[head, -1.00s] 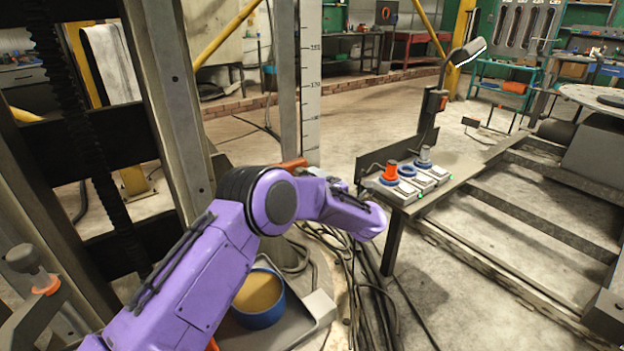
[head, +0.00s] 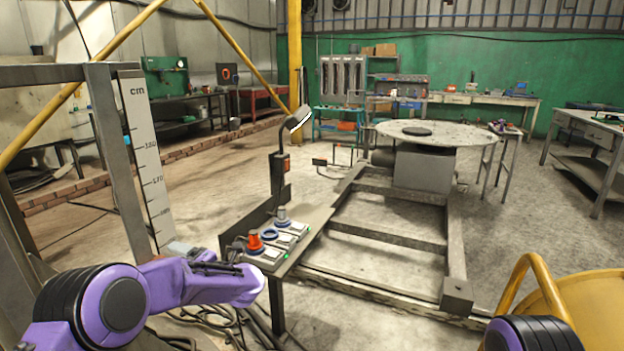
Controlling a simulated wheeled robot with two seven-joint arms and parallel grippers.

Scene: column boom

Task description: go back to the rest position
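My purple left arm (head: 160,283) comes in from the lower left, with a black ringed joint and a rounded far end. This far end appears in front of the near side of the small control bench. I cannot make out any fingers of my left gripper. Only a black and purple joint of my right arm (head: 530,335) shows at the bottom right edge. My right gripper is outside the picture. Nothing is seen held.
The bench (head: 310,215) carries a red-orange knob (head: 255,242), a blue ring (head: 270,234), a grey knob (head: 283,215) and a lamp (head: 298,118). A measuring scale (head: 148,165) stands left. A floor frame (head: 455,250) leads to a round table (head: 435,131). A yellow chair-like object (head: 590,305) is lower right.

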